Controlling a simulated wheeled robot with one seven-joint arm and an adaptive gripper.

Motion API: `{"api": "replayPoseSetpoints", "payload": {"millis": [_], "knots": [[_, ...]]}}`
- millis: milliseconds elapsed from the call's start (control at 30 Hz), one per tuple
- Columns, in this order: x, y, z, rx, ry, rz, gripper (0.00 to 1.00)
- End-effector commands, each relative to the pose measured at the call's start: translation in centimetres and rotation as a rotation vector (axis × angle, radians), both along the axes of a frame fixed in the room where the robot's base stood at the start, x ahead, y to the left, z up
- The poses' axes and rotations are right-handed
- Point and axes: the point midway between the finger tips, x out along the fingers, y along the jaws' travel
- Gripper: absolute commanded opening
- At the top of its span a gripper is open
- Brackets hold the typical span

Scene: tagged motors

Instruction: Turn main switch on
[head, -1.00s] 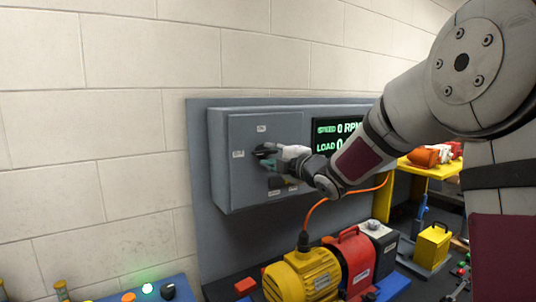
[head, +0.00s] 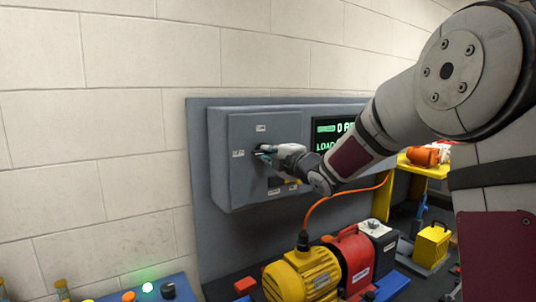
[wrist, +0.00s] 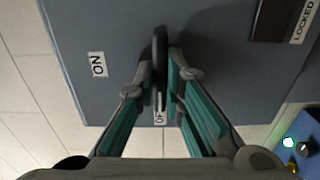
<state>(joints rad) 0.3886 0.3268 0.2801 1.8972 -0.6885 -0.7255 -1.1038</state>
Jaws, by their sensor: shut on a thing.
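The main switch is a dark knob with a handle (wrist: 160,50) on the front of a grey electrical box (head: 240,180) on the wall. In the wrist view the handle lies in line with the OFF label (wrist: 160,117); the ON label (wrist: 97,65) is to the left. In the head view the ON label (head: 260,128) is above the switch and the OFF label (head: 237,153) to its left. My gripper (wrist: 161,72) is shut on the switch handle, one teal finger on each side. In the head view my gripper (head: 264,153) hides most of the switch.
A display (head: 336,130) with green text is right of the box, partly behind my arm. Below stand a yellow motor (head: 305,275), a red machine (head: 352,258) and an orange cable (head: 315,212). A LOCKED label (wrist: 302,22) shows beside a dark panel. The wall at left is clear.

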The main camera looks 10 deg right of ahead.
Motion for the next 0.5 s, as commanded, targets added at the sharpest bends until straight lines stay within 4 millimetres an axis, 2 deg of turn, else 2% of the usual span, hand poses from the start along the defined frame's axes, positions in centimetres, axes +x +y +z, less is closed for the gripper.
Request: {"api": "replayPoseSetpoints", "payload": {"millis": [267, 500], "knots": [[-0.05, -0.05, -0.03, 0.114, 0.039, -0.001, 0.00], [-0.10, -0.05, -0.02, 0.308, 0.103, -0.002, 0.00]]}}
